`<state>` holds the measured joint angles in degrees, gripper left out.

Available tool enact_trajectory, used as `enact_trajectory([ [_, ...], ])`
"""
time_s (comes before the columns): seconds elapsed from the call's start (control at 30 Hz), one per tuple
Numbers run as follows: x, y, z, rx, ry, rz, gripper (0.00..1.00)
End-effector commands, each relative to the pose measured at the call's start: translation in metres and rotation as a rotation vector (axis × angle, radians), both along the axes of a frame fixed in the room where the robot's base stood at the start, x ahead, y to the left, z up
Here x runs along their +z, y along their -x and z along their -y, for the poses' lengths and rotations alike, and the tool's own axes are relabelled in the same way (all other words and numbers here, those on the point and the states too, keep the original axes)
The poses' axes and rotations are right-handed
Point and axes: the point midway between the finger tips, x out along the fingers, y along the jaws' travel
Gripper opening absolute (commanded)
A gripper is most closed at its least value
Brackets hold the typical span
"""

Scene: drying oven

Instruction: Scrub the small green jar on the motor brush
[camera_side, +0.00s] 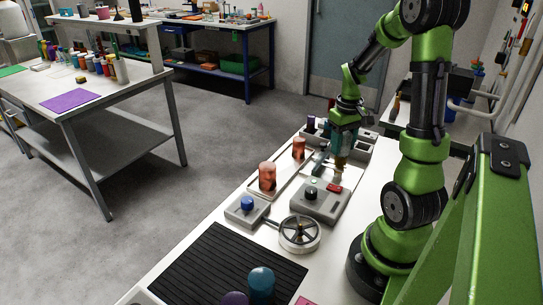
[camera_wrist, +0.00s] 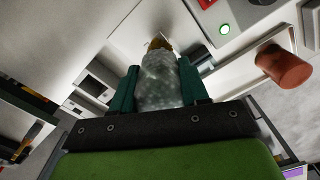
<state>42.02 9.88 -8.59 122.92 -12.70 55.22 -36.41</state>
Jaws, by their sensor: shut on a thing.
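My gripper (camera_side: 342,146) points down over the far part of the white bench in the side view. In the wrist view its teal fingers (camera_wrist: 158,84) are shut on the small green jar (camera_wrist: 158,78), which looks greyish green and speckled. A golden-brown piece (camera_wrist: 159,42) shows at the jar's far end; a tan-brown piece (camera_side: 339,163) shows below the fingers in the side view. I cannot tell whether this is the motor brush's bristles or part of the jar, or whether anything touches. The jar itself is mostly hidden in the side view.
Two reddish-brown jars (camera_side: 267,177) (camera_side: 299,148) stand left of my gripper; one shows in the wrist view (camera_wrist: 284,66). A grey control box (camera_side: 320,205) with a green light, a spoked wheel (camera_side: 299,234), a blue-knobbed box (camera_side: 247,208) and a black ribbed mat (camera_side: 225,265) lie nearer.

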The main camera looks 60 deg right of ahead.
Motion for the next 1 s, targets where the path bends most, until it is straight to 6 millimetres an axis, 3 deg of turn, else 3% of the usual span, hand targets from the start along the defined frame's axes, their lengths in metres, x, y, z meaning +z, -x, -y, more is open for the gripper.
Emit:
enact_trajectory([
  [0.4,0.030,0.000,0.000,0.000,0.001,0.002,0.16],
  [0.77,0.031,-0.001,-0.001,0.002,0.000,0.000,0.16],
  [0.87,0.031,-0.007,-0.006,0.027,-0.001,0.000,0.16],
  [1.0,0.033,-0.036,-0.030,0.143,0.005,0.004,0.16],
])
